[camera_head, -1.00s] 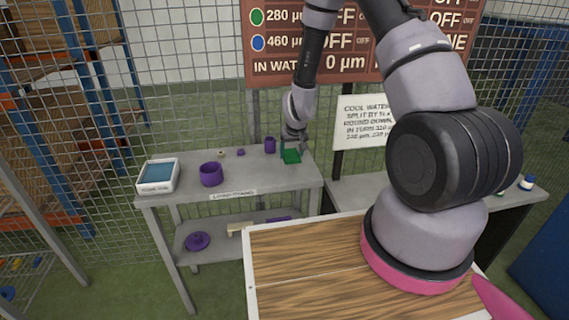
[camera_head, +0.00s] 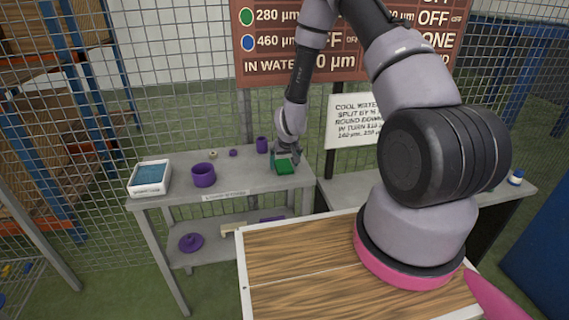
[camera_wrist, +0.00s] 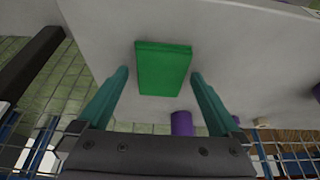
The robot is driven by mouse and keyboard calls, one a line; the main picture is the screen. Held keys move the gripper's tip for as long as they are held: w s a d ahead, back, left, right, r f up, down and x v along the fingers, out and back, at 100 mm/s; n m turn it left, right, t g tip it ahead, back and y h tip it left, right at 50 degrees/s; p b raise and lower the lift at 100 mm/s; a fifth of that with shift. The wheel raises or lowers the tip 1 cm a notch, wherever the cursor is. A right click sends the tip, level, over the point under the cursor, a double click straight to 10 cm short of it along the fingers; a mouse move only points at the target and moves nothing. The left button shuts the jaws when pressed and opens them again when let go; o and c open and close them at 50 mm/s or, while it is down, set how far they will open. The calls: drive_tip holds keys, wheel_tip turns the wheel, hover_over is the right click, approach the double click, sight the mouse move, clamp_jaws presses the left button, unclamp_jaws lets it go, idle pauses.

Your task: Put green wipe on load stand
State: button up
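The green wipe (camera_head: 285,168) lies on the grey top of the load stand (camera_head: 235,181), near its right end. In the wrist view the wipe (camera_wrist: 163,70) is a flat green block over the grey surface, between my gripper's two teal fingers. My gripper (camera_wrist: 158,75) is open, with a gap on each side of the wipe. In the head view my gripper (camera_head: 284,156) is just above and behind the wipe; its fingers are small there.
On the stand are a white tray with blue contents (camera_head: 149,178), a purple cup (camera_head: 204,175), a taller purple cup (camera_head: 262,145) and small rings. A lower shelf holds a purple lidded piece (camera_head: 191,242). A mesh fence stands behind.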

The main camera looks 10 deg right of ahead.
drive_tip(key=v, duration=1.2)
drive_tip(key=shift+r, duration=0.25)
drive_tip(key=s+d+r+m+t+y, duration=0.1)
drive_tip(key=s+r, duration=0.2)
drive_tip(key=r, duration=0.9)
drive_tip(key=s+r+m+y, duration=0.1)
drive_tip(key=s+r, duration=0.1)
drive_tip(key=r, duration=1)
drive_tip(key=s+d+r+m, duration=0.1)
drive_tip(key=s+d+r, duration=0.1)
drive_tip(key=s+r, duration=0.5)
drive_tip(key=s+d+r+m+t, duration=0.1)
drive_tip(key=s+r, duration=0.5)
drive_tip(key=s, duration=0.6)
drive_tip(key=shift+d+r+t, duration=0.3)
drive_tip(key=shift+d+r, duration=0.1)
drive_tip(key=shift+d, duration=0.35)
